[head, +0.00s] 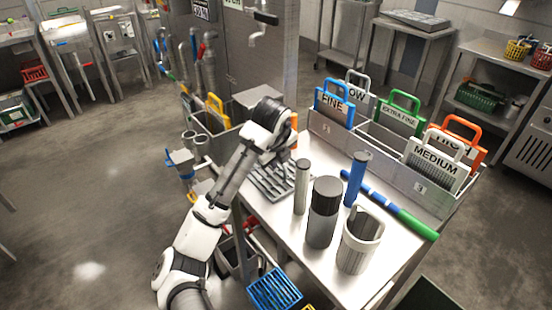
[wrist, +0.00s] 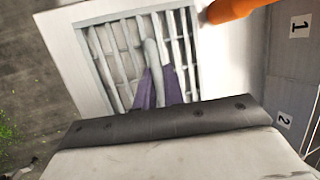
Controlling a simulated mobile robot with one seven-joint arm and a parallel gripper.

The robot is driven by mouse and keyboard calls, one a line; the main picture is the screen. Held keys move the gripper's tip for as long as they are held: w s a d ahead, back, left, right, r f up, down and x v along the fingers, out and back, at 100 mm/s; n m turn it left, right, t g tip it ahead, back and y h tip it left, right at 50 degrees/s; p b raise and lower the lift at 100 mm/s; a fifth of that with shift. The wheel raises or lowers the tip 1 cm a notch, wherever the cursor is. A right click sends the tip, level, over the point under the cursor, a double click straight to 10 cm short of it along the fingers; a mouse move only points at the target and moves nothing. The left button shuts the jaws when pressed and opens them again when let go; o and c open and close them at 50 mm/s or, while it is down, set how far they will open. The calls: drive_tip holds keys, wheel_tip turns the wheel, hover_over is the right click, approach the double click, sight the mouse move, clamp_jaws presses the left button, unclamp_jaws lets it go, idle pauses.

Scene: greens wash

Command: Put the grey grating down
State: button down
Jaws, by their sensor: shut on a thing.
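The grey grating (head: 268,183), a flat frame with several parallel bars, is at the left end of the steel table (head: 385,262). In the wrist view the grating (wrist: 186,48) is below my gripper (wrist: 158,88), over the pale surface. My gripper's two purple-grey fingers are shut on a pale upright part in the middle of the grating. I cannot tell whether the grating rests on the table or hangs just above it. In the head view my wrist hides the fingers and part of the grating.
A grey cylinder (head: 301,188), a dark bottle (head: 322,215), a blue cylinder (head: 356,178) and an open grey holder (head: 360,242) stand right of the grating. A divided rack (head: 330,130) with labelled plates lines the back. An orange object (wrist: 235,8) is near the grating.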

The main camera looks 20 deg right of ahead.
drive_tip(key=shift+f, duration=0.1)
drive_tip(key=c, duration=1.5)
unclamp_jaws()
drive_tip(key=v, duration=1.2)
